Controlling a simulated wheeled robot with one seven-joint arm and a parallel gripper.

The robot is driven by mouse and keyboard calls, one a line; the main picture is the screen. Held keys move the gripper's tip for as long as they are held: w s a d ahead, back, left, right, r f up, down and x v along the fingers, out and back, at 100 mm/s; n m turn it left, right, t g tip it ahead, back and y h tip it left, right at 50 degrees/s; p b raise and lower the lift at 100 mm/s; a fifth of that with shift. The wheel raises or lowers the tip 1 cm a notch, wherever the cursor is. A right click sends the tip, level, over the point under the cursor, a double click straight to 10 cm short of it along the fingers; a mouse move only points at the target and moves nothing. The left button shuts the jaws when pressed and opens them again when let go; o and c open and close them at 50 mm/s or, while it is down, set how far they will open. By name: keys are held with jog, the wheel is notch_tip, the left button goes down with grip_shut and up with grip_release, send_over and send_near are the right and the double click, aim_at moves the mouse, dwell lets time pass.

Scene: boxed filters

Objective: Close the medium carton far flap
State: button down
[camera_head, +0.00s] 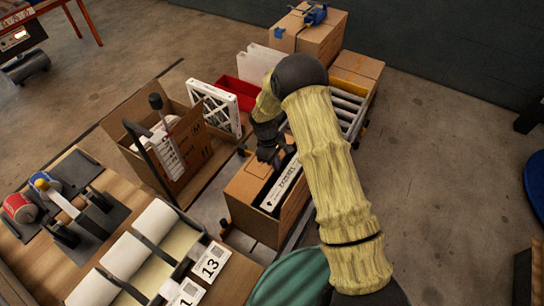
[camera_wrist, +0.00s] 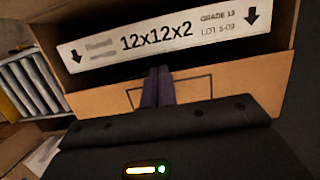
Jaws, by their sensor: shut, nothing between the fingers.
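An open brown carton (camera_head: 255,209) stands below my gripper (camera_head: 277,164). A white filter (camera_head: 280,184) sits upright inside it, and its edge reads 12x12x2 in the wrist view (camera_wrist: 145,38). My gripper (camera_wrist: 158,86) is shut and empty, its dark fingertips over a cardboard panel (camera_wrist: 235,83) with a printed outline beside the filter. I cannot tell whether that panel is a flap or a wall, or whether the fingers touch it. A second open carton (camera_head: 200,150), with a mark like an M, stands to the left. Which carton is the medium one is not certain. My arm hides part of the near one.
A white-framed filter (camera_head: 214,108) and a red bin (camera_head: 238,92) stand behind. A roller conveyor (camera_head: 346,104) and closed boxes (camera_head: 318,38) are at the back. A workbench (camera_head: 40,245) with rolls and a tape dispenser fills the lower left. The right floor is mostly clear.

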jog(key=shift+d+r+p, duration=0.15)
jog(key=shift+r+p, duration=0.3)
jog(key=shift+r, duration=0.2)
jog(key=s+d+v, duration=0.1)
jog(key=d+v, duration=0.1)
jog(key=v, duration=1.1)
jog(key=shift+s+d+r, duration=0.25)
jog(key=shift+r, duration=0.4)
jog(key=s+d+r+m+t, duration=0.1)
jog(key=s+d+r+m, duration=0.2)
jog(key=s, duration=0.3)
jog(key=s+d+r+m+t+y, duration=0.1)
jog(key=s+d+r+m, duration=0.2)
jog(key=s+d+m, duration=0.2)
jog(key=s+d+r+m+t+y, duration=0.1)
jog(key=s+d+r+m+t, duration=0.1)
jog(key=s, duration=0.6)
jog(key=d+r+m, duration=0.1)
jog(key=d, duration=0.1)
jog(key=shift+s+d+m, duration=0.35)
jog(key=shift+d+m, duration=0.05)
